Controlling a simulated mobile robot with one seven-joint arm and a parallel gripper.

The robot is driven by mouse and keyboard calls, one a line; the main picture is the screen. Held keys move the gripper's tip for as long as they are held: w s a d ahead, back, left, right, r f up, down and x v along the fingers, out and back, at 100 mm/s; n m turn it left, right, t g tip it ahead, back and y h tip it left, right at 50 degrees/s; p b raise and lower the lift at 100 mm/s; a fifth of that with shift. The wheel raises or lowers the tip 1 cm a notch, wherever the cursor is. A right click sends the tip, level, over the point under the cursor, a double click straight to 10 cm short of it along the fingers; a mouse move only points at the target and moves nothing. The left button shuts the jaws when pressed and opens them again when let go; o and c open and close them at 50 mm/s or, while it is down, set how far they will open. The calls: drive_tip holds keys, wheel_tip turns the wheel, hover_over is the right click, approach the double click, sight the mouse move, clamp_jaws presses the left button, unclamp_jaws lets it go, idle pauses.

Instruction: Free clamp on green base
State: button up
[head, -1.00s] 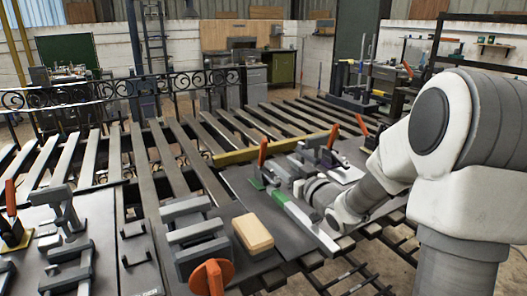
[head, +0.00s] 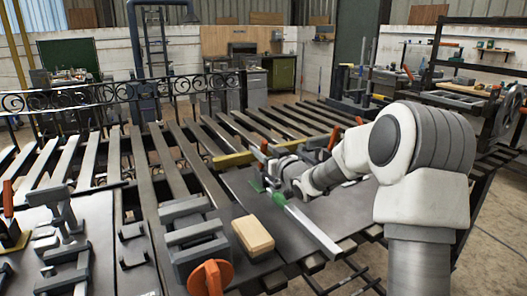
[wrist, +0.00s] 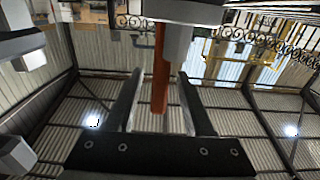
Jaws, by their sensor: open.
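The green base (head: 257,184) shows as a small patch on the dark bench plate in the head view, just left of my gripper. The clamp above it is mostly hidden behind my gripper (head: 267,160). In the wrist view, an orange clamp handle (wrist: 159,68) stands between the two spread fingers of my gripper (wrist: 160,100). A grey clamp part (wrist: 180,42) is beside the handle. The fingers are open, with gaps on both sides of the handle. I cannot tell whether this clamp is holding anything.
A green-ended grey bar (head: 310,228) lies right below my gripper. A wooden block (head: 253,235) and an orange-knobbed grey vise (head: 198,250) are nearer. A yellow bar (head: 232,159) lies behind. Another orange-handled clamp (head: 334,136) is close to my arm.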

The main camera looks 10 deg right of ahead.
clamp_jaws()
idle(1.3)
